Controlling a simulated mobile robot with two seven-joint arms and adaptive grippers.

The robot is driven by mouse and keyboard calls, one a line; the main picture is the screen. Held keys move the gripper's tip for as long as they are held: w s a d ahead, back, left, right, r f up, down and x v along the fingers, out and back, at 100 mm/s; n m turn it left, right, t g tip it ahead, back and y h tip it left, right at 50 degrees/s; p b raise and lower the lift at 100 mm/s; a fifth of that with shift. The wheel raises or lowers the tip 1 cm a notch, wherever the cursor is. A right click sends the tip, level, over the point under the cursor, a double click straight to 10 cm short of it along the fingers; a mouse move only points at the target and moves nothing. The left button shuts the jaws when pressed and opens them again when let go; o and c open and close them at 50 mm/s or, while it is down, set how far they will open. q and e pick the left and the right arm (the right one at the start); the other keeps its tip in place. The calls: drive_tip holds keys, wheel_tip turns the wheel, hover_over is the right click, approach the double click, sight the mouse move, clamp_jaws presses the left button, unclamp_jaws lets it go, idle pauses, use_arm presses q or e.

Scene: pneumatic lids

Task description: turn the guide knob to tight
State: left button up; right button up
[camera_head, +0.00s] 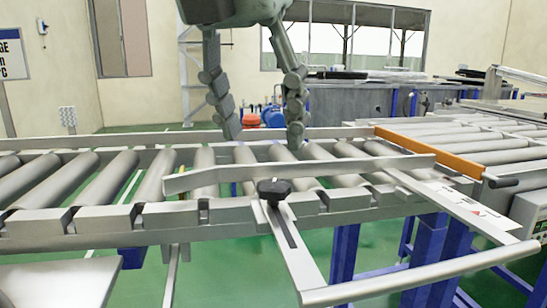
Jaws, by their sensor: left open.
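The guide knob (273,188) is a black, lobed knob. It sits near the middle of the view, on a slotted metal bracket (290,240) at the front edge of the roller conveyor. A grey guide rail (330,171) runs just behind it. I cannot tell from its look whether it is tight or loose. My left gripper (262,138) hangs down from the top centre, with its two fingers spread wide apart. In the picture its fingertips are above and behind the knob, over the rollers, and do not touch the knob. My right gripper is not in view.
The roller conveyor (115,175) spans the view. An orange bar (430,150) with a black handle crosses it at right. A metal frame bar (420,274) juts towards me below the knob. Blue legs (344,254) stand beneath. The air directly above the knob is clear.

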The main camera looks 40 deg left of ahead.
sight(273, 184)
use_arm(q)
drive_tip(key=x, duration=0.7)
drive_tip(key=shift+w+f, duration=0.15)
drive_tip(key=shift+f, duration=0.15)
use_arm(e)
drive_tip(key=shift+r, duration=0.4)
use_arm(q)
drive_tip(key=shift+c, duration=0.6)
drive_tip(key=c, duration=1)
drive_tip(key=shift+a, duration=0.1)
drive_tip(key=shift+c, duration=0.2)
